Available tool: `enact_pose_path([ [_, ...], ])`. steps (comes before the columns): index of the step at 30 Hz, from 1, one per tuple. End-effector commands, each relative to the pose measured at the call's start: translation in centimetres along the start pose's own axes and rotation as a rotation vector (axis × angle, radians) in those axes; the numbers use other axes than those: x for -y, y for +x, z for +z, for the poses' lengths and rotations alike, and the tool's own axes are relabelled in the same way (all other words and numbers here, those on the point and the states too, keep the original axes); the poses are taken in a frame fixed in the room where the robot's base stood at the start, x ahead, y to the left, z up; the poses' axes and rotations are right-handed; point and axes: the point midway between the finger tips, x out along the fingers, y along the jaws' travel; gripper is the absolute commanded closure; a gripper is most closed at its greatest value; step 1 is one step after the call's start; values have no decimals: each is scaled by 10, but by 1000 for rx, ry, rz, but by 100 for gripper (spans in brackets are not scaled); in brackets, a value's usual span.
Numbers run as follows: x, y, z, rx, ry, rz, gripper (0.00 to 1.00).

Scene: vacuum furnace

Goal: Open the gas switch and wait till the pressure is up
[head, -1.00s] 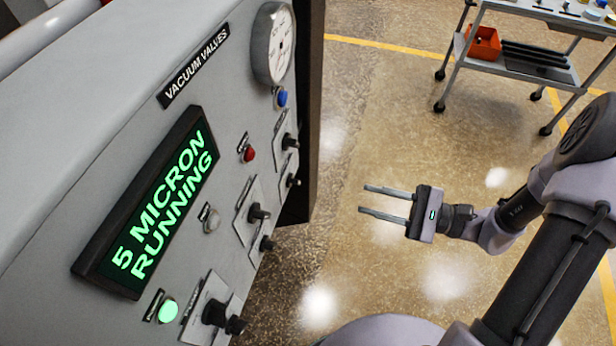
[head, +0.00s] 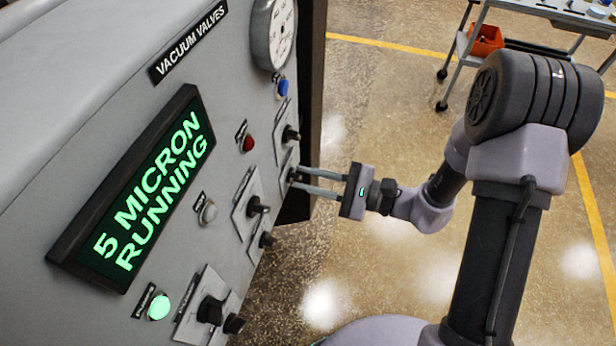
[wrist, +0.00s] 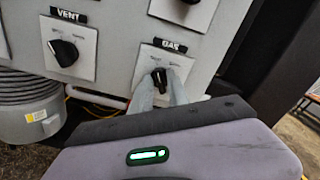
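The gas switch (wrist: 158,76) is a black knob on a white plate under a "GAS" label in the wrist view. It also shows in the head view (head: 289,175) on the panel's right side. My gripper (head: 297,177) reaches it from the right. Its two fingers are apart, with the tips on either side of the knob; contact is not clear. The knob's pointer stands near upright, slightly tilted. The display (head: 150,195) reads "5 MICRON RUNNING" in green. The round pressure gauge (head: 280,30) is at the panel's top right; its reading is too small to tell.
The vent knob (wrist: 65,52) is left of the gas switch. Other black knobs (head: 257,206) sit close by on the panel. A red button (head: 248,143), a blue button (head: 282,87) and a lit green button (head: 159,307) are there too. A cart (head: 452,70) stands behind; floor between is clear.

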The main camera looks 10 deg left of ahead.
Motion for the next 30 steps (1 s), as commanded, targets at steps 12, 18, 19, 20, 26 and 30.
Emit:
enact_pose_path([
  [12,0,0,0,0,10,0,100],
  [18,1,0,1,0,80,0,100],
  [19,1,0,1,0,99,0,100],
  [20,1,0,1,0,118,0,100],
  [26,2,0,2,0,286,1,100],
  [30,3,0,2,0,420,1,100],
])
